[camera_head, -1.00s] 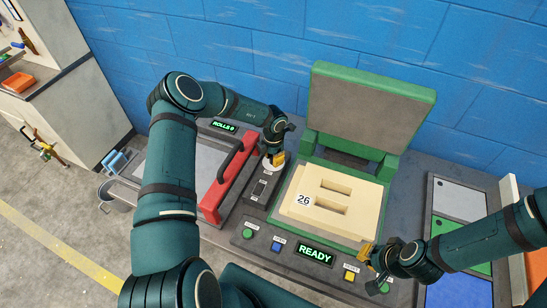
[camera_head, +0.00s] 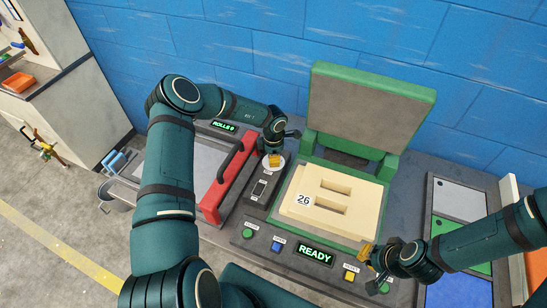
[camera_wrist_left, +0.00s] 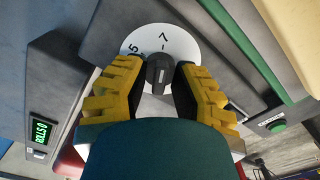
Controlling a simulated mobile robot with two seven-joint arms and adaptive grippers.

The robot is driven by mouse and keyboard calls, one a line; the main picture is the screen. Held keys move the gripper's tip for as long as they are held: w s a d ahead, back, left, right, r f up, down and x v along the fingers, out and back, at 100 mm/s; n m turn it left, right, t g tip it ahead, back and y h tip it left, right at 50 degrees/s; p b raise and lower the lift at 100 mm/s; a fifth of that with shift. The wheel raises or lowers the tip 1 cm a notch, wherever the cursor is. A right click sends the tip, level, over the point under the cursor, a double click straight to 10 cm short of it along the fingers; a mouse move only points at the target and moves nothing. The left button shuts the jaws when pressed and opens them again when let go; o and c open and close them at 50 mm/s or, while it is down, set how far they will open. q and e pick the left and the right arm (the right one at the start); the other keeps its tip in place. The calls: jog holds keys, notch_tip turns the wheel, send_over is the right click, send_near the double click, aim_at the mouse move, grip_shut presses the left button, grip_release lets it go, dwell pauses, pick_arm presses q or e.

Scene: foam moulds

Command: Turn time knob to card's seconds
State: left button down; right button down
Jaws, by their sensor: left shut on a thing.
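The time knob is a dark knob (camera_wrist_left: 158,72) on a white round dial (camera_wrist_left: 178,42). "5" and "7" are readable on the dial; my fingers hide other parts of it. In the left wrist view the yellow fingers of my left gripper (camera_wrist_left: 158,85) are shut on the knob from both sides. In the head view this gripper (camera_head: 273,160) points down at the dial, between the red-lidded unit and the green press. A white tag reading "26" (camera_head: 304,200) sits on the cream foam mould (camera_head: 345,215). My right gripper (camera_head: 368,254) hovers by the panel's right front; its opening is unclear.
The green press (camera_head: 368,110) stands open behind the mould. The front panel has coloured buttons and a display reading "READY" (camera_head: 314,253). A tray with coloured compartments (camera_head: 460,205) is at right.

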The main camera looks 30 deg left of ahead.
pick_arm(q)
jog(key=shift+s+d+f, duration=0.1)
jog(key=shift+s+f, duration=0.15)
jog(key=c, duration=0.6)
grip_release()
jog(key=shift+w, duration=0.1)
jog(key=shift+r, duration=0.1)
jog(key=shift+w, duration=0.1)
jog(key=shift+r, duration=0.65)
notch_tip(320, 180, up, 11)
jog(key=shift+f, duration=0.1)
jog(key=shift+f, duration=0.1)
